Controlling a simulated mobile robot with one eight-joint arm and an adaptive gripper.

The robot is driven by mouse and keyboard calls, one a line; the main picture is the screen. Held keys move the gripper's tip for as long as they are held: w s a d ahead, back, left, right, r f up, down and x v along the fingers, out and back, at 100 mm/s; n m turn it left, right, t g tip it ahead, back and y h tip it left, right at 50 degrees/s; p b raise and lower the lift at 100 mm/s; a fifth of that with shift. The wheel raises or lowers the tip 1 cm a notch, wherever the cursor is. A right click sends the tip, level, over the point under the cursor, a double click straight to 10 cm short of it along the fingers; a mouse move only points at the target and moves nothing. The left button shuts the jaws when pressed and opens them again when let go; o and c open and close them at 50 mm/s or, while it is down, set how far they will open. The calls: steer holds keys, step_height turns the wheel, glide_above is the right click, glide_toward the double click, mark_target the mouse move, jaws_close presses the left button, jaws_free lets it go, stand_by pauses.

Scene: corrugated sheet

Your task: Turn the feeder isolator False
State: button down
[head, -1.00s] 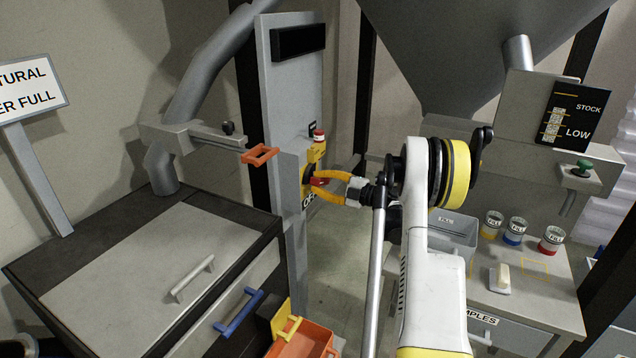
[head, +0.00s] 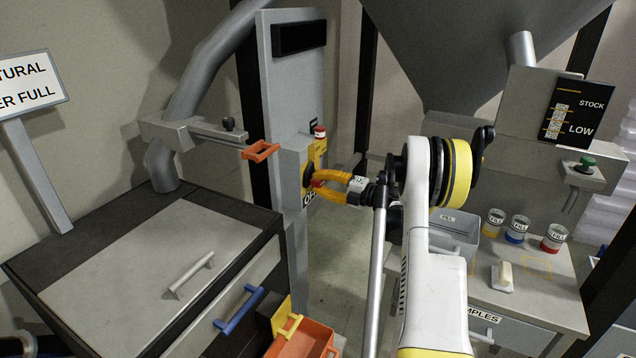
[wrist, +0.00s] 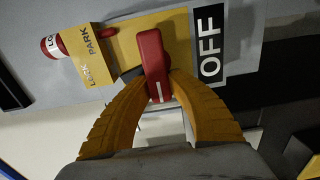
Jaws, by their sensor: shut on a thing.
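The feeder isolator is a red handle (wrist: 155,66) on a yellow plate (wrist: 180,25), with a white mark near the handle's end. In the wrist view the handle lies between the yellow fingers of my gripper (wrist: 157,78), which are shut on it. An OFF label (wrist: 210,45) is beside the handle on the right. In the head view my gripper (head: 318,186) reaches the isolator on the side of the grey post (head: 295,90). The fingers partly hide the handle there.
A red lock on a yellow LOCK PARK tab (wrist: 88,55) sits beside the isolator. An orange handle (head: 261,151) sticks out left of the post. A cabinet (head: 130,245) stands at left, and a bench with several sample cups (head: 518,228) at right.

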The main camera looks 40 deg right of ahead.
steer(key=c, duration=1.2)
jaws_free()
steer(key=v, duration=1.2)
